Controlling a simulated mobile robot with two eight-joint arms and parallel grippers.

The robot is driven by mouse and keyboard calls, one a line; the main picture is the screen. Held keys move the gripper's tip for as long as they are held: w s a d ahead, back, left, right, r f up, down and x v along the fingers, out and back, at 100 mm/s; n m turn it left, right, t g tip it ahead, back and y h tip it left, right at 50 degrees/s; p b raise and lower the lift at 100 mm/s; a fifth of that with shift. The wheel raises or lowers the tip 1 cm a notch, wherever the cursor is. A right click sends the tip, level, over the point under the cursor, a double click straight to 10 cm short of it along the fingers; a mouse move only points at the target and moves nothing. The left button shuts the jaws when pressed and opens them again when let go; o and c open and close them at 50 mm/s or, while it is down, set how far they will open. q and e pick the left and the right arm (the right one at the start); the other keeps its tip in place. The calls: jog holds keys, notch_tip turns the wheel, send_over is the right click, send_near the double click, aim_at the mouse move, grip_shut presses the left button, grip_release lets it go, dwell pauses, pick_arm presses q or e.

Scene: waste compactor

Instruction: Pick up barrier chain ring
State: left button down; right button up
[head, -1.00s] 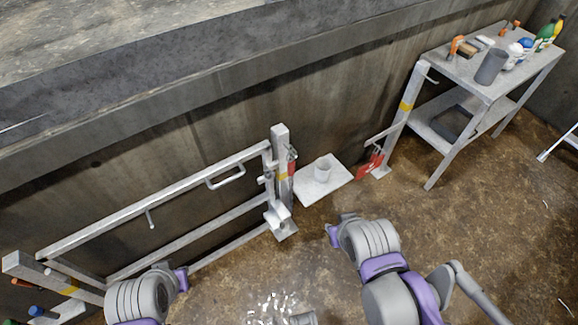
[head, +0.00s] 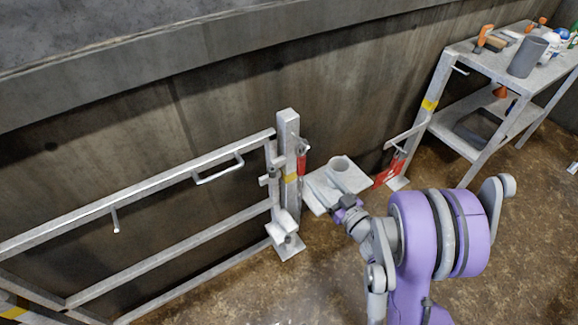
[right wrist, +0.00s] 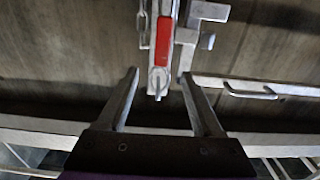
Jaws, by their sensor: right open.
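The barrier post (head: 288,150) stands at the end of the rail in the head view. A red-banded metal piece (head: 302,160) is on its right side. In the right wrist view this red-banded piece (right wrist: 137,40) ends in a small metal ring or hook (right wrist: 158,82), which appears between my fingertips. My left gripper is out of view.
The railing (head: 140,175) with a bent handle (head: 218,170) runs left along the concrete wall. A workbench (head: 470,62) with tools stands at the right.

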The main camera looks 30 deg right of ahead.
aim_at(303, 162)
jog(key=w, duration=0.7)
jog(key=w+a, duration=0.1)
jog(key=w, duration=0.2)
jog(key=shift+w+b, duration=0.25)
jog(key=shift+b, duration=0.1)
jog(key=shift+r, duration=0.1)
grip_shut()
